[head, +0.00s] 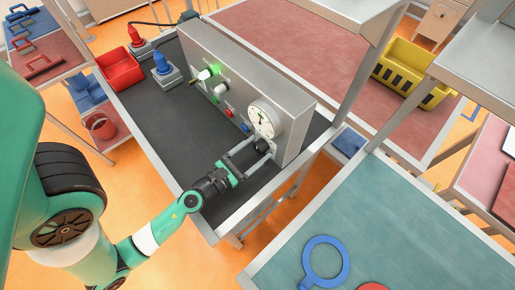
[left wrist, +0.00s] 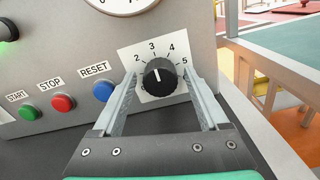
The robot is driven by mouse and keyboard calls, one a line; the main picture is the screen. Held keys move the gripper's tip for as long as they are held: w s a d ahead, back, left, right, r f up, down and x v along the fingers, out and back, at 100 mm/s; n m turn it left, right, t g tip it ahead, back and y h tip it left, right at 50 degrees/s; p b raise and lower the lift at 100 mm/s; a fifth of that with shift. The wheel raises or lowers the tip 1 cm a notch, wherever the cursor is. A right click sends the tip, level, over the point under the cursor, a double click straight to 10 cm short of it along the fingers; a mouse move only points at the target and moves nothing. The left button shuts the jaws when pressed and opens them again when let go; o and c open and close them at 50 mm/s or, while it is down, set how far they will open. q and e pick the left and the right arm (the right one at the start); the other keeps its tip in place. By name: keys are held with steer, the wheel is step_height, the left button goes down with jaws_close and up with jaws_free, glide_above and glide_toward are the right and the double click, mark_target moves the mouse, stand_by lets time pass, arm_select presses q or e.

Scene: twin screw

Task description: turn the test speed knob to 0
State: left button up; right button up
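The test speed knob (left wrist: 159,78) is a round black dial on a white plate at the lower right of the grey panel. Its white pointer line points up and slightly left, towards about 3. The numbers 2 to 5 show; the lower left of the scale is partly hidden by a finger. In the head view the knob (head: 262,146) sits below the gauge. My left gripper (head: 258,150) is open, with one finger on each side of the knob. In the left wrist view gaps show between knob and fingers. My right gripper is not in view.
The gauge (head: 264,119) is above the knob. The reset button (left wrist: 103,91), stop button (left wrist: 63,103) and start button (left wrist: 29,112) lie left of it. A red bin (head: 121,70) stands at the dark bench's far left. The bench in front of the panel is mostly clear.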

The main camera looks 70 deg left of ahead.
arm_select(q)
jaws_close()
steer(key=shift+n, duration=0.4)
steer(key=n, duration=0.4)
steer(key=shift+n, duration=0.3)
steer(key=n+p, duration=0.1)
steer(key=n, duration=1.1)
steer(key=shift+s+a+n+p, duration=0.1)
steer(key=shift+n+p, duration=0.25)
steer(key=shift+n, duration=0.05)
steer(key=n, duration=0.5)
steer(key=shift+f+n+p, duration=0.15)
steer(key=shift+n+p, duration=0.15)
steer(key=shift+p, duration=0.1)
